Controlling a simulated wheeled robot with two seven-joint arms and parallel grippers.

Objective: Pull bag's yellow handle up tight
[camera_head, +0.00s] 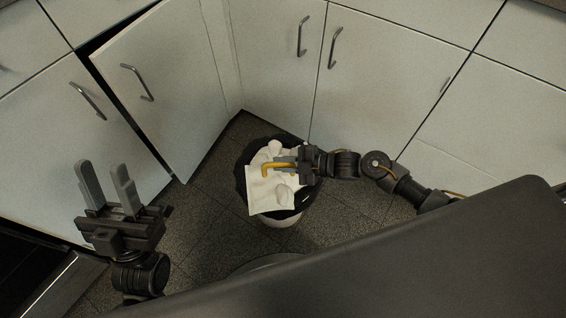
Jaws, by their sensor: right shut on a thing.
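A trash bin (281,221) with a black bag (243,163) over its rim stands on the floor in the cabinet corner. White crumpled pieces and a white sheet (262,195) lie in it. The bag's yellow handle (267,167) shows as a short bent strip above the white contents. My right gripper (285,163) reaches over the bin from the right and is shut on the yellow handle; its fingers hide part of the handle. My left gripper (107,184) is open and empty, fingers pointing up, at the left, well apart from the bin.
White cabinets (262,60) with metal handles close in the corner behind the bin. One cabinet door (165,85) at the left stands ajar. Dark tiled floor (205,215) is free between my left gripper and the bin. My own dark body covers the lower right.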

